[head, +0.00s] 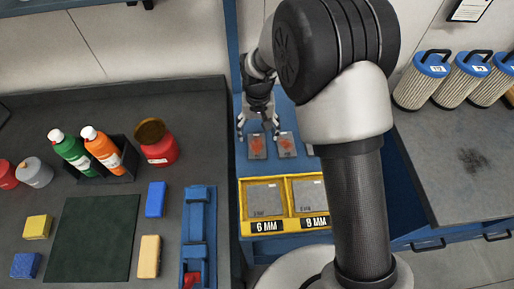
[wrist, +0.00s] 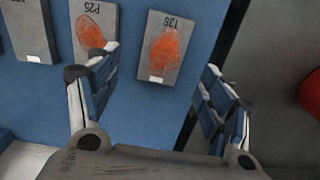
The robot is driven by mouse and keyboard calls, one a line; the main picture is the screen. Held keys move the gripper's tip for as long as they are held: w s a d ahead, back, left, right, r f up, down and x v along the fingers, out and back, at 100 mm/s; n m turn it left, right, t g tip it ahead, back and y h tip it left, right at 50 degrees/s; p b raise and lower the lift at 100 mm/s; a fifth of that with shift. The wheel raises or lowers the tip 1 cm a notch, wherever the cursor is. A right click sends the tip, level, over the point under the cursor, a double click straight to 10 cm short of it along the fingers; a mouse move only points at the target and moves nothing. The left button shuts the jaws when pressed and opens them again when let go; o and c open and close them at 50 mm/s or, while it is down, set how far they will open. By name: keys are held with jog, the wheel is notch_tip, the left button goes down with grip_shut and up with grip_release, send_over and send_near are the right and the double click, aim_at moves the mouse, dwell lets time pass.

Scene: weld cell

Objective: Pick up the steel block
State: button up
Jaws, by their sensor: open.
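No single piece is marked as the steel block. Two flat grey metal blocks with orange-red patches lie on the blue bench, a left one (head: 257,146) and a right one (head: 286,145) in the head view. The wrist view shows them turned round: one (wrist: 182,74) ahead between my fingers, the other (wrist: 95,14) beyond the left finger. A plain grey block (wrist: 28,30) with a white label lies farther left there. My gripper (head: 259,131) is open and empty above the left patched block; it also shows in the wrist view (wrist: 158,90). The height gap is unclear.
A yellow tray (head: 282,232) marked 6 MM and 8 MM holds grey plates in front of the blocks. A dark counter (head: 100,205) with bottles, jars and coloured blocks stands left. Blue-topped filter canisters (head: 424,80) stand at right. My arm hides part of the bench.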

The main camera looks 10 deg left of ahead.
aim_at(257, 145)
jog(key=f, duration=0.1)
jog(key=f+b, duration=0.1)
jog(key=f, duration=0.3)
jog(key=shift+s+a+f+b, duration=0.1)
jog(key=shift+s+f+b, duration=0.05)
jog(key=shift+s+b, duration=0.2)
jog(key=shift+w+f, duration=0.1)
jog(key=shift+f, duration=0.3)
jog(key=shift+c, duration=0.2)
jog(key=shift+r, duration=0.1)
grip_shut()
